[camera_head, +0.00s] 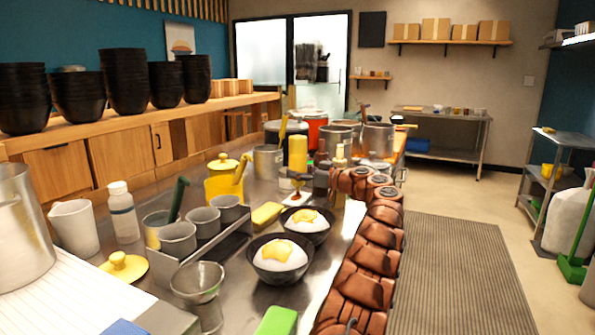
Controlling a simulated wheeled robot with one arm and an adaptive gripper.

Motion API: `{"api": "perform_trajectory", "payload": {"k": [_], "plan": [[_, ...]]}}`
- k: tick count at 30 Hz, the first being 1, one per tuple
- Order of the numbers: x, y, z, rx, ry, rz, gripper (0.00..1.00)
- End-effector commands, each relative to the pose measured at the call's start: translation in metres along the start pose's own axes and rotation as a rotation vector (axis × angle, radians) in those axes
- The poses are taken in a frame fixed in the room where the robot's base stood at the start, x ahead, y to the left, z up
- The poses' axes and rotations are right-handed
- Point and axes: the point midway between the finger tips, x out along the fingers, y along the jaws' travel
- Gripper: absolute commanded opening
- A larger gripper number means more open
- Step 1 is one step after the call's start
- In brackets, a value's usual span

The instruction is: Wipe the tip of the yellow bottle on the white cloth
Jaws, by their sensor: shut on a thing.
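The yellow bottle (298,151) is upright in line over the steel counter, left of the end of my arm. Its lower end points down towards a small white cloth (284,199) with a reddish-brown mark on it. I cannot tell whether the tip touches the cloth. My gripper (300,177) is small and partly hidden at the bottle's lower part, shut on the bottle. My brown arm comes up from the bottom of the view along the counter's right side.
Two dark bowls of rice with yellow topping (280,257) (307,224) stand in front of the cloth. A yellow sponge (267,215) lies left of it. Dark bottles (321,180) stand close on the right. Metal cups (178,241) and pots crowd the counter.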

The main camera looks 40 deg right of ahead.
Motion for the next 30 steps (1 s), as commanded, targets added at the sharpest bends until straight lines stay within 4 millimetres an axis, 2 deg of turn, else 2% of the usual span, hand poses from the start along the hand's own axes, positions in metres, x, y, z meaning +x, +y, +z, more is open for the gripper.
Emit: {"api": "perform_trajectory", "payload": {"k": [15,30], "plan": [[0.002,0.011,0.000,0.001,0.000,-0.002,0.49],[0.002,0.012,0.001,0.001,0.001,-0.003,0.49]]}}
